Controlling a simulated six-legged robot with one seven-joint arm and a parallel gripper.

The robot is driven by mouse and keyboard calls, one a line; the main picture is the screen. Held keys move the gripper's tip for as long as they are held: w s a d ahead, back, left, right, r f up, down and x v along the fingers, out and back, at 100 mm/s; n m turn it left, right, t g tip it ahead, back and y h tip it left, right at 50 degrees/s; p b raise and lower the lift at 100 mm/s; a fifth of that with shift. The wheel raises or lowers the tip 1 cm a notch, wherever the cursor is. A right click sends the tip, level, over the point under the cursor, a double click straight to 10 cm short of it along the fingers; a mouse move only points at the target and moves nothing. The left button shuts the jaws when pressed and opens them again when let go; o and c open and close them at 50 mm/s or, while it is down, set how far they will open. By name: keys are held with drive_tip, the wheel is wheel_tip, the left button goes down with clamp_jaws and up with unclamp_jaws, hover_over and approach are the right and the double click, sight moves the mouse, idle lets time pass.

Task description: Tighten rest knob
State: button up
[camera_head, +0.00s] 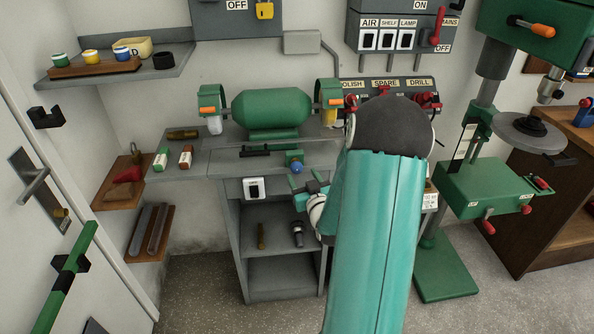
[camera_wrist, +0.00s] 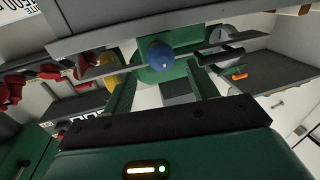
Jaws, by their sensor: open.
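A blue ball knob (camera_head: 297,168) sits on the front of a green block (camera_head: 293,156) at the front edge of the grey bench, below the green bench grinder (camera_head: 271,110). In the wrist view the blue knob (camera_wrist: 160,55) is near the top centre, ahead of and between the two fingers. My gripper (camera_head: 307,190) is just below and to the right of the knob in the head view. It is open, with nothing between its fingers in the wrist view (camera_wrist: 161,82). I see no contact with the knob. No label confirms that it is the rest knob.
A switch panel (camera_head: 385,88) with red levers stands behind my arm. A green drill press (camera_head: 485,190) stands at the right. My arm hides the bench's right end. Open shelves (camera_head: 282,272) are below the bench.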

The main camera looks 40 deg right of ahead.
sight(298, 170)
drive_tip(key=shift+x, duration=2.35)
drive_tip(key=shift+a, duration=0.1)
drive_tip(key=c, duration=1)
drive_tip(key=shift+m, duration=0.3)
